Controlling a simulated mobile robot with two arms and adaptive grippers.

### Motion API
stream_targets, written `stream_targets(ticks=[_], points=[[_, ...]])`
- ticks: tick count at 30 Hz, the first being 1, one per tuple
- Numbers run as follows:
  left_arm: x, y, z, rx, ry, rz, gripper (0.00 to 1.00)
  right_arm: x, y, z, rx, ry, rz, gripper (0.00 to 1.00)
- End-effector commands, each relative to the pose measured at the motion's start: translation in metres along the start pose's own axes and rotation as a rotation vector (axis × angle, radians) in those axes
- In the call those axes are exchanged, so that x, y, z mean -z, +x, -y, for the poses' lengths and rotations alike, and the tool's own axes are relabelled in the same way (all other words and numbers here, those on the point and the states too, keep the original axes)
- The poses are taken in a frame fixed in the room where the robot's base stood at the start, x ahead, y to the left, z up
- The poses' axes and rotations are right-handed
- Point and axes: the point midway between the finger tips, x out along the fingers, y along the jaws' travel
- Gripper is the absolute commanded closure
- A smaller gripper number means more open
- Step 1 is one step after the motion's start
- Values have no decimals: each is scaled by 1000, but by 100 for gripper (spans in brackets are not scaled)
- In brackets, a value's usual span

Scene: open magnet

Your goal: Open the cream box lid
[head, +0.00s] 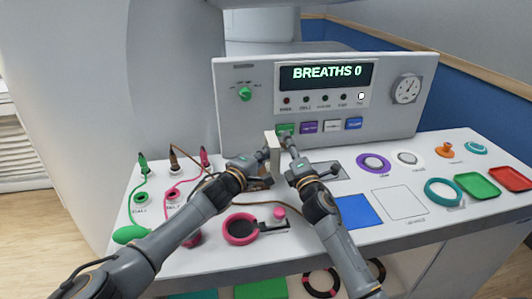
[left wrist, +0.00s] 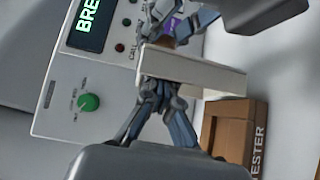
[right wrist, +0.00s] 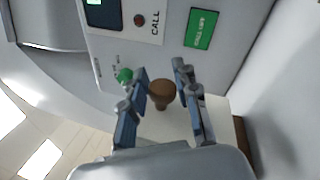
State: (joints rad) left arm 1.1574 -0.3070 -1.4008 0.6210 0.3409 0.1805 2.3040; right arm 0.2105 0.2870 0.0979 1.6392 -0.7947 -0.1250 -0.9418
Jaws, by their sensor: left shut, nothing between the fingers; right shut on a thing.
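The cream lid (head: 273,152) stands upright between my two grippers in the head view. In the left wrist view the cream lid (left wrist: 205,75) shows as a pale slab beside the brown box (left wrist: 235,125) marked TESTER. The box is mostly hidden by my arms in the head view. My right gripper (head: 287,145) is shut on the lid's brown round knob (right wrist: 162,92), with its fingers on either side of it. My left gripper (head: 262,158) is shut and empty, its fingers close to the lid on the other side. I cannot tell whether they touch it.
A console (head: 320,75) reading BREATHS 0 stands just behind. Cables with green and pink plugs (head: 143,165) lie at the left. A pink ring (head: 228,238), a blue square (head: 358,211) and red and green trays (head: 476,185) sit around the white worktop (head: 300,240).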

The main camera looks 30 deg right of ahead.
Motion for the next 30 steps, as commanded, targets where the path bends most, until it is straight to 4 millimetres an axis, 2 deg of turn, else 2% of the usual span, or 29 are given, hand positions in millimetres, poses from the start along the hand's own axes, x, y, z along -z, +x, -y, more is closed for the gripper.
stream_targets(ticks=[1,7,8,10,18,22,26,30], points=[[-10,3,-1,-1,5,15,100,13,-4,5,5,-2,-23,100],[-14,4,-2,-4,3,21,100,14,-4,4,2,-2,-25,100],[-14,4,-2,-4,3,22,100,14,-4,4,1,-2,-25,64],[-15,4,-2,-5,3,23,100,13,-3,3,0,-2,-24,50],[-15,4,-2,-4,3,23,100,12,-2,0,-6,-2,-22,48],[-15,4,-2,-4,2,23,100,12,-8,0,-7,-1,-23,48],[-15,4,-2,-4,2,22,100,13,-27,2,-3,-1,-25,48],[-15,4,-2,-4,2,22,100,14,-59,4,2,-1,-26,48]])
